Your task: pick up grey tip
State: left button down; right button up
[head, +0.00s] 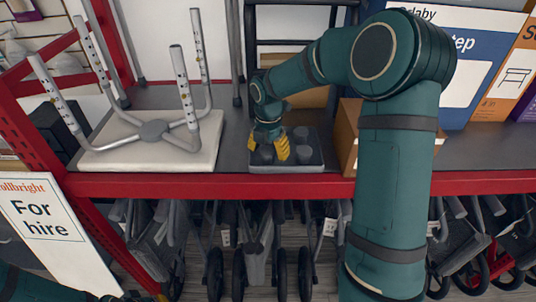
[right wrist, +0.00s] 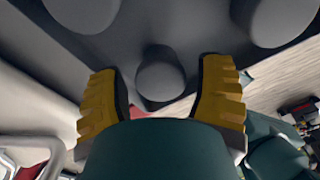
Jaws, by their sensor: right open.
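Several grey tips stand on a dark grey tray (head: 312,166) on the shelf. My right gripper (head: 268,150), with yellow fingers, is open and low over the tray's left part. In the right wrist view one grey tip (right wrist: 160,80) is between the open fingers of the gripper (right wrist: 160,95), with a gap on each side. Other grey tips (right wrist: 268,18) show at the top of that view. In the head view another tip (head: 300,133) stands to the right of the gripper. My left gripper is not in view; a bit of teal arm shows at the lower left.
The shelf has a red front edge (head: 220,186). An upturned white stool (head: 150,155) with metal legs lies left of the tray. A cardboard box (head: 347,135) is close on the right, partly behind my arm.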

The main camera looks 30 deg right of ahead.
jog(key=shift+f, duration=0.35)
jog(key=shift+o, duration=0.2)
jog(key=c, duration=0.9)
